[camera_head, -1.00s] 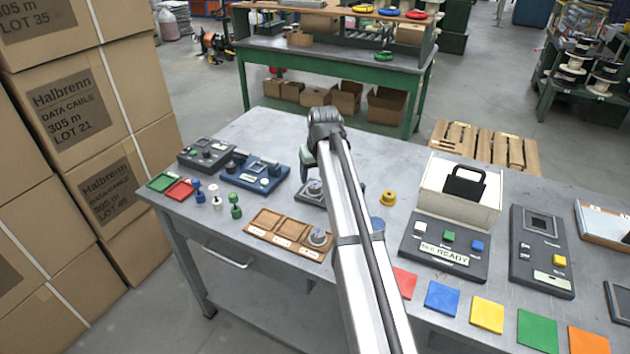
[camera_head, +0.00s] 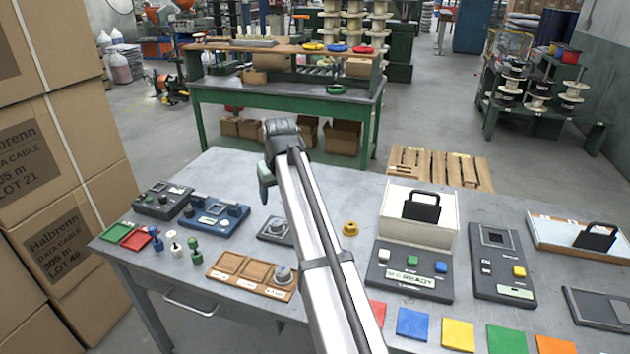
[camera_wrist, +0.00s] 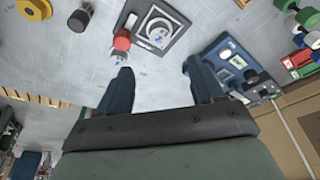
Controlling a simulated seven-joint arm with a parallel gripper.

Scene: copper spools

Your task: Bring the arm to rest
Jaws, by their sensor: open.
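My arm reaches forward over the grey metal table (camera_head: 240,165), its links crossing the middle of the head view. My gripper (camera_head: 266,190) hangs at its far end, above the table near a square grey device with a round dial (camera_head: 276,230). In the wrist view my gripper (camera_wrist: 158,72) shows two dark blue fingers spread well apart, with nothing between them. The dial device (camera_wrist: 163,27) lies beyond the fingertips. A red and white piece (camera_wrist: 121,42) stands beside it, near the left fingertip in the picture. Part of the table is hidden behind my arm.
A blue device (camera_head: 213,214), a dark device (camera_head: 163,200), small coloured spools (camera_head: 174,242) and a wooden tray (camera_head: 228,263) are left of my arm. Right are a yellow spool (camera_head: 350,228), a console (camera_head: 410,280) and coloured squares (camera_head: 412,323). Cardboard boxes (camera_head: 60,170) stand left.

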